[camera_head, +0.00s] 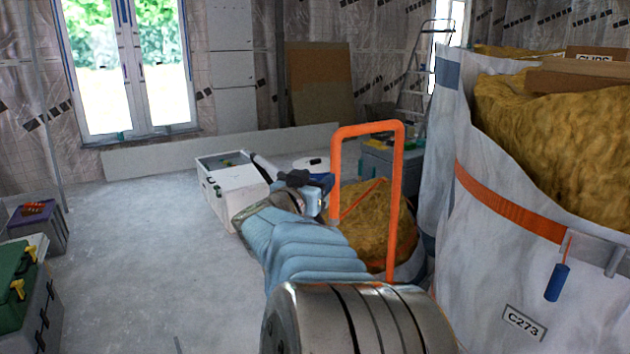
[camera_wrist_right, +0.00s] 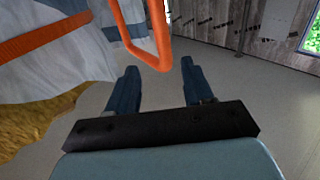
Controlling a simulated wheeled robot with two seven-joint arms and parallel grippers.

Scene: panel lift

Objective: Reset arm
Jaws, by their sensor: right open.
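My right arm reaches forward from the bottom of the head view, and my right gripper (camera_head: 310,190) is at its end, in front of an orange frame handle (camera_head: 397,200). In the right wrist view, the right gripper (camera_wrist_right: 158,85) has its two dark blue fingers spread apart with only floor between them. The orange bar (camera_wrist_right: 155,62) passes just beyond the fingertips; I cannot tell whether it touches them. My left gripper is not in view.
A big white bag (camera_head: 490,250) of yellow insulation, marked C273, stands close on the right. A white box (camera_head: 222,190) stands on the floor beyond the arm. Green and grey toolboxes (camera_head: 40,310) sit at the left edge. A ladder (camera_head: 415,85) leans at the back. The floor (camera_head: 130,270) at centre left is clear.

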